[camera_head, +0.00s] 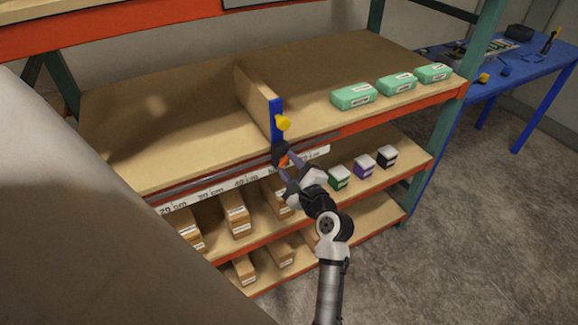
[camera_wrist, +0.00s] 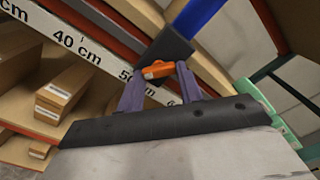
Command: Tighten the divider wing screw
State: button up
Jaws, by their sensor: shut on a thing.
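The orange wing screw (camera_wrist: 157,70) shows in the wrist view on a dark block (camera_wrist: 165,50) at the foot of the divider's blue front post (camera_wrist: 196,16). My gripper (camera_wrist: 160,75) has its two purple fingers closed on the screw. In the head view the divider (camera_head: 257,95) stands upright on the upper shelf, with a yellow knob (camera_head: 283,123) on its blue edge. My gripper (camera_head: 285,162) reaches up to the rail below it, and the screw is mostly hidden there. I cannot tell how tight the screw is.
A centimetre scale (camera_head: 215,191) runs along the shelf front. Green boxes (camera_head: 353,96) stand right of the divider. A blue table (camera_head: 545,62) stands at far right.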

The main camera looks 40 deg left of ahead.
jog(key=o, duration=1)
jog(key=shift+w+d, duration=0.15)
jog(key=shift+d, duration=0.1)
jog(key=shift+a, duration=0.1)
jog(key=b+v, duration=0.4)
jog(key=v, duration=1)
jog(key=shift+a, duration=0.2)
